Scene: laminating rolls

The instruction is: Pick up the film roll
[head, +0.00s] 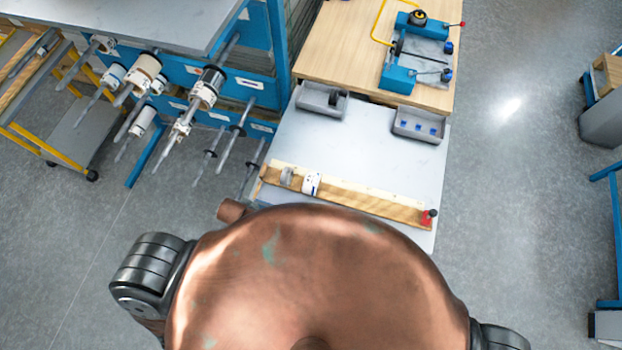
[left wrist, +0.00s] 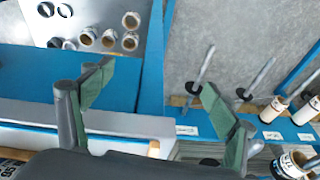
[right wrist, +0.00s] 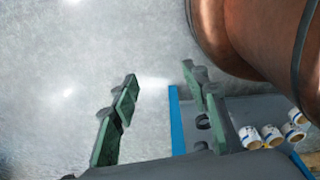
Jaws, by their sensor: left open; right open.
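Several film rolls hang on the spindles of the blue rack in the head view, among them a cream roll (head: 148,66) and a white roll with a dark end (head: 209,82). I cannot tell which one the task means. My left gripper (left wrist: 155,98) is open and empty in the left wrist view, over the blue rack edge. Rolls stand on a grey surface beyond it (left wrist: 130,40), and spindle rolls (left wrist: 272,110) lie to its right. My right gripper (right wrist: 162,95) is open and empty over the floor, with several white rolls (right wrist: 270,134) off to its right. Neither gripper shows in the head view.
A white table holds a wooden board (head: 345,198) with two small rolls (head: 311,184) and a red-based knob (head: 428,218). Grey bins (head: 418,124) stand behind it. A blue device (head: 412,60) sits on the wooden bench.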

